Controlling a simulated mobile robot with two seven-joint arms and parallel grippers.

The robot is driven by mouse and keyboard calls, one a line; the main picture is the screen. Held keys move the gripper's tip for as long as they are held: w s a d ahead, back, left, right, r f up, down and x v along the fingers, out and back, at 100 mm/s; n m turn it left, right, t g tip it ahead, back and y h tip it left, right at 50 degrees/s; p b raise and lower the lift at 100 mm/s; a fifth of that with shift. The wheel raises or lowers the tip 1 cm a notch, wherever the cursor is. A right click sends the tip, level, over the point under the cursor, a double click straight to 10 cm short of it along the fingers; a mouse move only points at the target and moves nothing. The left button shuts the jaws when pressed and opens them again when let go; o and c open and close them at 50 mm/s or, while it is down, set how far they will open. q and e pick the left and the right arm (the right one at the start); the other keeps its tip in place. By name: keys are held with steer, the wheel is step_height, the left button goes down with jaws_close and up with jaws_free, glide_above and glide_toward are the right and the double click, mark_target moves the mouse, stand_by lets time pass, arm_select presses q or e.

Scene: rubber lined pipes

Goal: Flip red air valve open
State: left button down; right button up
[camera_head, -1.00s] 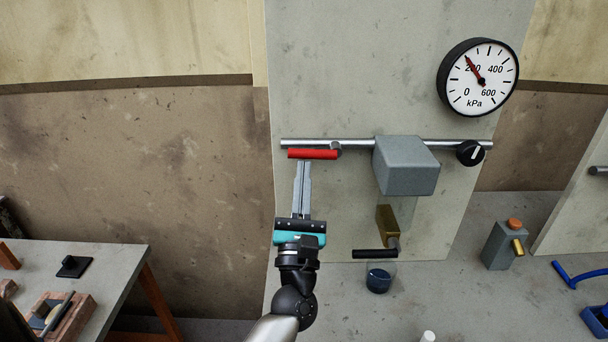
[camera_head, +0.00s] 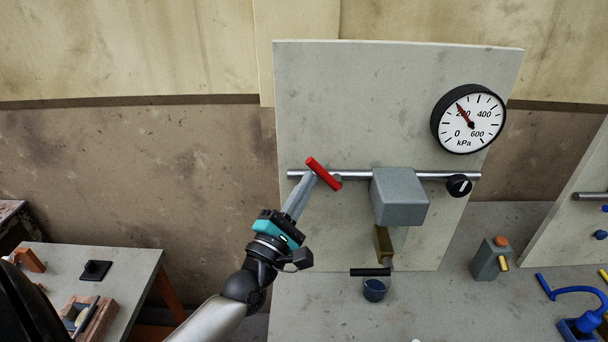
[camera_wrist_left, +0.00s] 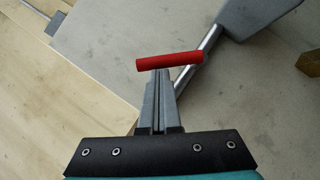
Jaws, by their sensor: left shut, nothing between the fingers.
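The red air valve handle (camera_head: 323,173) is on the metal pipe (camera_head: 350,175) fixed to the grey panel. It is tilted, its upper end to the left and its lower end to the right across the pipe. My left gripper (camera_head: 310,184) is shut and empty, with its fingertips at the handle from below; they seem to touch it. In the left wrist view the red handle (camera_wrist_left: 169,61) lies crosswise just beyond the shut fingertips (camera_wrist_left: 160,74). My right gripper is not in view.
A grey box (camera_head: 399,197) and a black knob (camera_head: 459,186) sit on the pipe to the right. A gauge (camera_head: 468,119) is above, its needle near 200 kPa. A small container (camera_head: 374,290) stands below. A side table (camera_head: 80,258) is at left.

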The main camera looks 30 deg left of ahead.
arm_select(q)
steer(key=shift+w+d+r+m+p, duration=0.1)
steer(key=shift+d+r+m+p, duration=0.1)
steer(key=shift+r+p, duration=0.3)
steer(key=shift+w+d+r+m+p, duration=0.1)
steer(key=shift+d+r+p, duration=0.05)
steer(key=shift+r+p, duration=0.35)
steer(key=shift+w+d+r+p, duration=0.55)
steer(key=shift+d+r+p, duration=0.2)
steer(key=shift+d+p, duration=0.05)
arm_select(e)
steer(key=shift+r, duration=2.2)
arm_select(q)
steer(key=shift+d, duration=0.1)
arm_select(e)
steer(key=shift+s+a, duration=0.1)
